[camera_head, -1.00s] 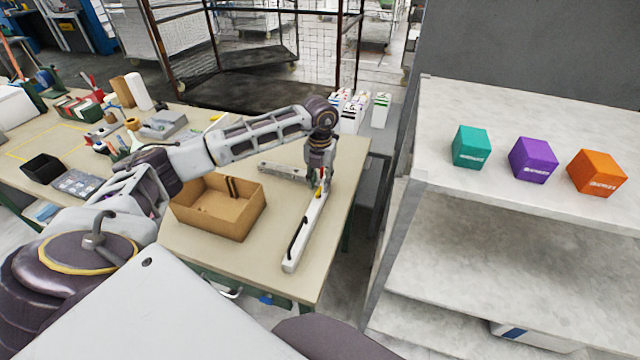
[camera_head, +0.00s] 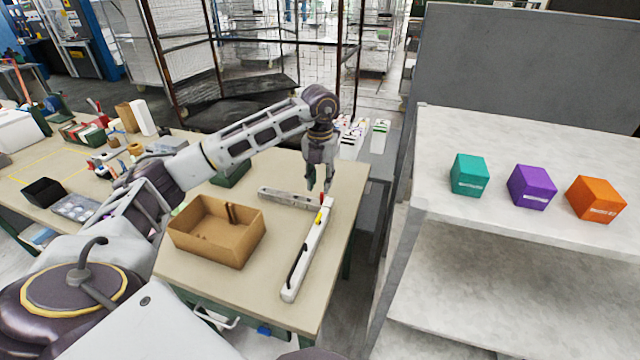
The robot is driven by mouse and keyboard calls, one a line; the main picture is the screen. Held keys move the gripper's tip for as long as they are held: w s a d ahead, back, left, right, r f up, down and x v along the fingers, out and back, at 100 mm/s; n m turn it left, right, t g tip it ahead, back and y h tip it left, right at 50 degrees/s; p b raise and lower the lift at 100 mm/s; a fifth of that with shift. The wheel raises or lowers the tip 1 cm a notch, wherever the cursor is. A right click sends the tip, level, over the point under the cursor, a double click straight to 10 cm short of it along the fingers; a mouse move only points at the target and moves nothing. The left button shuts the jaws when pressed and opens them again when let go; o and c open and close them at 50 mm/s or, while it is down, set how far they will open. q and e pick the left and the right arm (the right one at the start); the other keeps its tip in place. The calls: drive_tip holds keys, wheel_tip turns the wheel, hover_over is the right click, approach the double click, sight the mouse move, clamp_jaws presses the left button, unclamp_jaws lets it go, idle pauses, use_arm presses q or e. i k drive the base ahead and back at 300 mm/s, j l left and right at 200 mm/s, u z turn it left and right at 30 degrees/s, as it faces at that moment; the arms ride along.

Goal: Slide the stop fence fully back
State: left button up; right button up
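A long white rail (camera_head: 304,262) with a dark slot along its near part lies on the table's right side. Near its far end are a small yellow piece (camera_head: 319,217) and a small red piece (camera_head: 322,200). A shorter grey bar (camera_head: 288,197) runs leftward from that far end. I cannot tell for certain which part is the stop fence. My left gripper (camera_head: 318,188) points down just above the far end, its two fingers apart with nothing between them. My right gripper is not in view.
An open cardboard box (camera_head: 217,258) stands on the table (camera_head: 262,292), left of the rail. A dark green box (camera_head: 231,172) is behind it. At right a shelf (camera_head: 505,226) holds teal (camera_head: 469,175), purple (camera_head: 531,187) and orange (camera_head: 596,199) cubes.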

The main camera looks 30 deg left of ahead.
sight(295, 278)
drive_tip(key=k, duration=1.5)
